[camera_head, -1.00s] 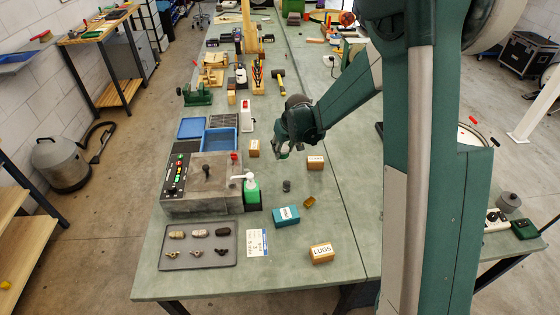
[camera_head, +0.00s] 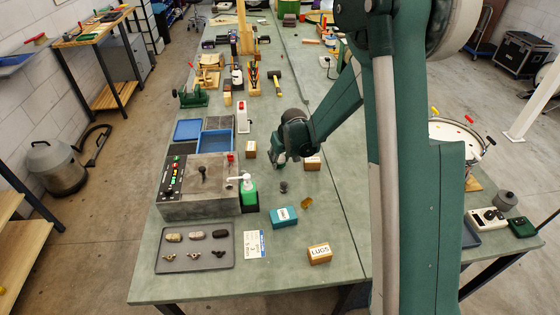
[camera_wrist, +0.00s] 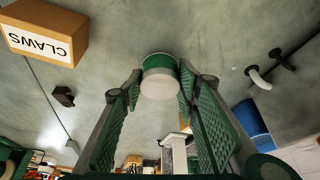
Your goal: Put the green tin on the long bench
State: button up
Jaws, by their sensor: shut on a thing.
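The green tin (camera_wrist: 160,75) is a short cylinder with a green band and a pale end, seen between my fingertips in the wrist view. My gripper (camera_wrist: 161,82) is shut on it, one ridged finger on either side. In the head view my gripper (camera_head: 278,162) is low over the long green-grey bench (camera_head: 335,215), left of the box marked CLAWS (camera_head: 313,163). The tin is mostly hidden by the gripper there. I cannot tell whether its base touches the bench top.
A small wooden box (camera_head: 250,150) stands left of the gripper. A dark grey cylinder (camera_head: 283,187), a brass-coloured piece (camera_head: 307,202), a teal box (camera_head: 284,217) and a LUGS box (camera_head: 320,253) stand nearer. Bare bench lies right of CLAWS.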

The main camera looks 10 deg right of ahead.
jog(key=shift+f, duration=0.2)
jog(key=shift+f, duration=0.2)
jog(key=o, duration=0.9)
jog(key=shift+r, duration=0.2)
jog(key=shift+p+v, duration=0.55)
jog(key=shift+v, duration=5.45)
jog(key=shift+s, duration=0.1)
